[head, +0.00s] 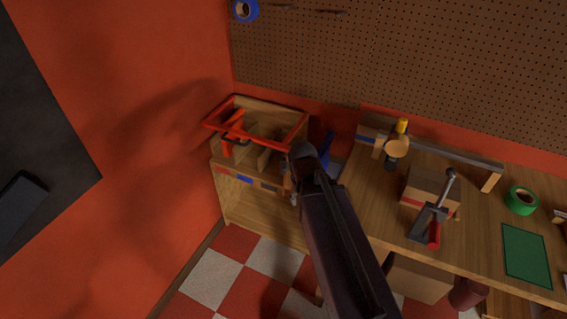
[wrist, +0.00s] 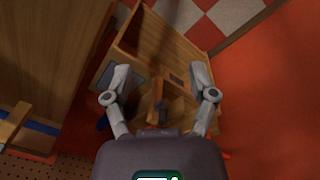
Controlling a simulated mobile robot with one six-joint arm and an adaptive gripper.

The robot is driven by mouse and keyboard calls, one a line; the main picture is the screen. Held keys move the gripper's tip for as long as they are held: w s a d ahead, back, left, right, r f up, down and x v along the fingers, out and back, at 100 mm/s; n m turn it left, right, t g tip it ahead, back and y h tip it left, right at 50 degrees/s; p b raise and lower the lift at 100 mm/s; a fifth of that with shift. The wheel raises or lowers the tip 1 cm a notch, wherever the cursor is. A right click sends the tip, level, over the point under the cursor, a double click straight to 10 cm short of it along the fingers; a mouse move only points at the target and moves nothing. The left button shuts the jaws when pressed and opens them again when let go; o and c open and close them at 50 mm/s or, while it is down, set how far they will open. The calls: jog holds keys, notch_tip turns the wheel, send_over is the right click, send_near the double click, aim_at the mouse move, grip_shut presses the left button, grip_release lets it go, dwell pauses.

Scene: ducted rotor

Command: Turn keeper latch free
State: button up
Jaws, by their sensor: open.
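No part in view can be told for certain as the keeper latch. A wooden cabinet (head: 262,217) stands in the corner with a red frame (head: 262,107) around its top. An orange-red piece (head: 232,132) with a dark part sits inside the frame beside light wooden blocks. In the wrist view my gripper (wrist: 159,70) is open, its two grey fingers spread wide above the cabinet (wrist: 183,37). A wooden piece (wrist: 172,96) with a small dark part shows between the fingers, and no contact is visible. My arm hides the cabinet's right side in the head view.
A workbench (head: 490,223) stands right of the cabinet, holding a toggle clamp (head: 436,212), green tape (head: 521,200) and a green mat (head: 526,254). A pegboard (head: 440,75) is behind. The red wall (head: 140,110) is close on the left. Checkered floor (head: 213,275) lies open in front.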

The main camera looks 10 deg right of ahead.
jog(key=w+d+f+n+t+h+b, duration=0.35)
jog(key=w+f+n+b, duration=0.2)
jog(key=b, duration=0.25)
jog(key=n+t+h+b, duration=0.3)
jog(key=n+t+b, duration=1)
jog(key=n+b, duration=0.95)
send_near(283, 162)
jog(key=s+a+n+p, duration=0.2)
jog(key=shift+s+d+r+g, duration=0.1)
jog(key=shift+d+r+g, duration=0.05)
jog(key=shift+d+g, duration=0.1)
jog(key=shift+d, duration=0.1)
jog(key=shift+x, duration=6.9)
